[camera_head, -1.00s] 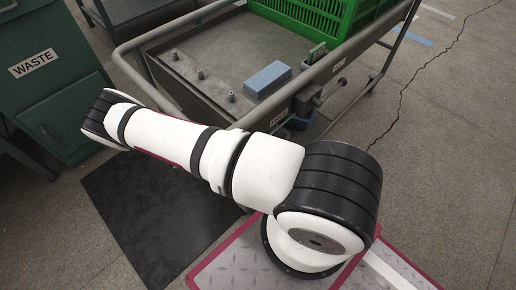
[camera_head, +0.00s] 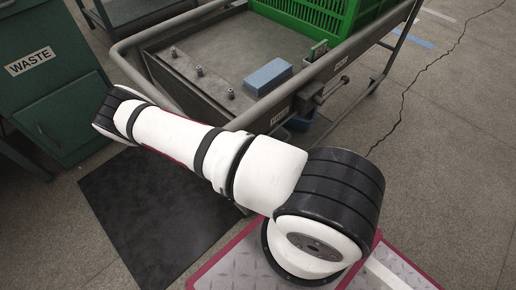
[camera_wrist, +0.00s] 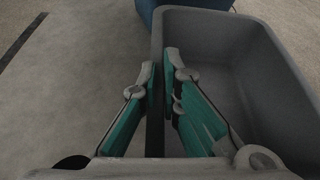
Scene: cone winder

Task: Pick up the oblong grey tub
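The oblong grey tub (camera_wrist: 238,48) fills the right side of the wrist view. Its inside looks empty, and its near end is hidden by my gripper. My gripper (camera_wrist: 160,75) has teal-padded fingers that straddle the tub's left wall, one finger outside and one inside. The fingertip pads are close together and appear to press on the wall from both sides. Neither my gripper nor the tub can be made out in the head view, where my white and black arm reaches to the left.
A blue object (camera_wrist: 185,4) stands just beyond the tub. A grey cart (camera_head: 205,48) holds a green crate (camera_head: 320,12) and a blue block (camera_head: 268,76). A green waste cabinet (camera_head: 42,85) stands left. A dark mat (camera_head: 150,225) lies on the floor.

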